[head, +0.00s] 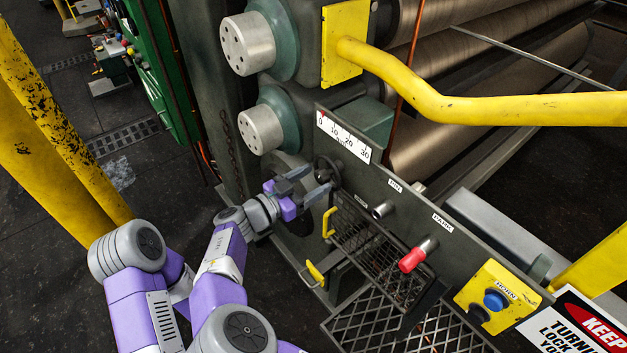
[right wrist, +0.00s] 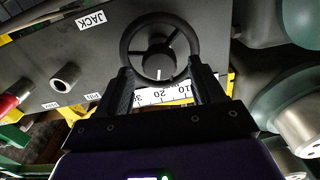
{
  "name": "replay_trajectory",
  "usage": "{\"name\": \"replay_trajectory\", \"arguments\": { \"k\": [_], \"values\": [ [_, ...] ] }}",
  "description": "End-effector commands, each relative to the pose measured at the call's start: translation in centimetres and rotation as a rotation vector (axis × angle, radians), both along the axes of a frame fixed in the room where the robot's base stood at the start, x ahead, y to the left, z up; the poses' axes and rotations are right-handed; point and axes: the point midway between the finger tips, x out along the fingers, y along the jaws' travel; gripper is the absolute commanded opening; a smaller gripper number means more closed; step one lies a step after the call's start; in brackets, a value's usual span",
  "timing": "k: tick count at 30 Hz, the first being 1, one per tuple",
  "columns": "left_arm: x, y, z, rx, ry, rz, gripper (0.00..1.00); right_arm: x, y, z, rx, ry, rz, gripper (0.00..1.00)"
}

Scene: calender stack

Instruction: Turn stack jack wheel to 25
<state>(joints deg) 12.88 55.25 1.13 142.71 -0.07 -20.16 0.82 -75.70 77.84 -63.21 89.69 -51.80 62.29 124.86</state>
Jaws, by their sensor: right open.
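The dark jack wheel (head: 327,171) is a spoked handwheel on the grey control panel, below a white scale (head: 343,138) marked 0 to 30. A small red pointer shows near the 0 end of the scale. In the right wrist view the wheel (right wrist: 159,43) is seen face-on, with a white mark low on its hub. My right gripper (head: 312,183) is open at the wheel. In the right wrist view its two fingers (right wrist: 162,76) stand on either side of the wheel's near part; contact is unclear. My left gripper is not in view.
A JACK label (right wrist: 92,21) is beside the wheel. A mesh guard (head: 368,245) and yellow handle (head: 328,222) lie below. A yellow rail (head: 470,109) crosses above.

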Motion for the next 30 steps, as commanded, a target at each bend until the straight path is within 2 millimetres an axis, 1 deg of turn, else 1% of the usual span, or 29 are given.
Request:
{"name": "replay_trajectory", "arguments": {
  "k": [3, 11, 14, 22, 30],
  "values": [
    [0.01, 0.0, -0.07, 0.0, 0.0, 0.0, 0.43, 0.39, -0.65, -0.01, 0.0, 0.001, -0.001, 0.68],
    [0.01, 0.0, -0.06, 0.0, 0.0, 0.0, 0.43, 0.47, -0.76, -0.01, 0.0, 0.001, 0.0, 0.68],
    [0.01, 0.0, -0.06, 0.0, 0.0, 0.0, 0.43, 0.47, -0.76, -0.01, 0.0, 0.001, 0.0, 0.54],
    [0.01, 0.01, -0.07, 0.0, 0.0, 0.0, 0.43, 0.45, -0.74, -0.03, 0.0, 0.001, -0.001, 0.12],
    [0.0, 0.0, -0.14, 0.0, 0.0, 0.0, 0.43, 0.45, -0.74, -0.07, -0.017, 0.029, -0.001, 0.12]
  ]
}}
